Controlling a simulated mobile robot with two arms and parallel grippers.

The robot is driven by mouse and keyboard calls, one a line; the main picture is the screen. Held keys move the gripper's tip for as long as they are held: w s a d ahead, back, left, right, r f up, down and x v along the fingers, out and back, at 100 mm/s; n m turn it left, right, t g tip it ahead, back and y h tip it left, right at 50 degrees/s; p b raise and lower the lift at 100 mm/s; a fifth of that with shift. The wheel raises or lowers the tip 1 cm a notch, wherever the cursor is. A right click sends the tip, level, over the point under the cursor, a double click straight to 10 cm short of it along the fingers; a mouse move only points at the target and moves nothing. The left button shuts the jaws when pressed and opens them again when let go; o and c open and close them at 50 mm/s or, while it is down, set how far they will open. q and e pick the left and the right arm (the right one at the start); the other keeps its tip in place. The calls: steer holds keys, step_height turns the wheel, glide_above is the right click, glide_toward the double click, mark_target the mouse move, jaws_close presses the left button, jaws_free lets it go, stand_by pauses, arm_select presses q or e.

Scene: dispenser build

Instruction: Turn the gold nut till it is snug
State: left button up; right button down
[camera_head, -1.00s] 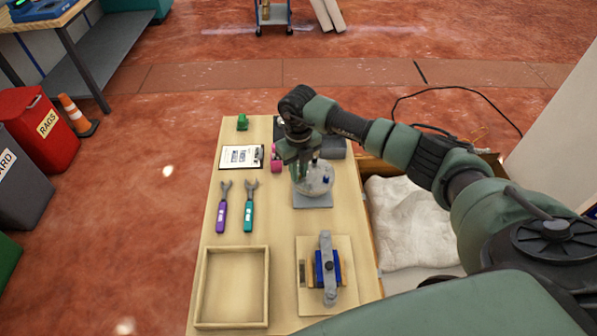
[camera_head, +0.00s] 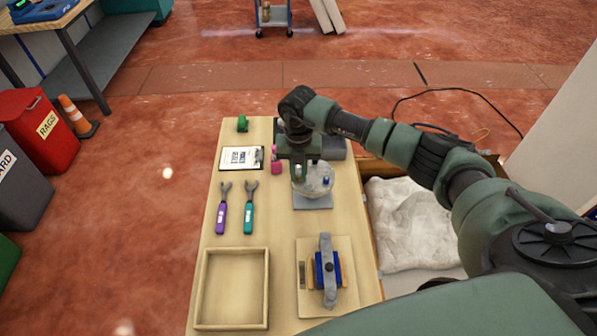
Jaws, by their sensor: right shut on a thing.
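My right gripper (camera_head: 299,172) points down over a round clear dispenser part (camera_head: 319,181) on a grey square base (camera_head: 312,202). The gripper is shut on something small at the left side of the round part. The gold nut cannot be made out, as the gripper covers that spot. A small blue piece (camera_head: 326,181) shows on the round part. My left gripper is not in view.
Purple (camera_head: 222,209) and teal (camera_head: 249,209) wrenches lie left of the dispenser. An empty wooden tray (camera_head: 266,290) and a board with a blue-and-grey clamp (camera_head: 328,270) are nearer.

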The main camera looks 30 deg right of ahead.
mark_target(299, 176)
stand_by(0.3)
steer(key=c, duration=1.4)
jaws_free()
step_height(299, 176, up, 8)
steer(key=shift+f+b, duration=0.1)
steer(key=shift+b, duration=0.8)
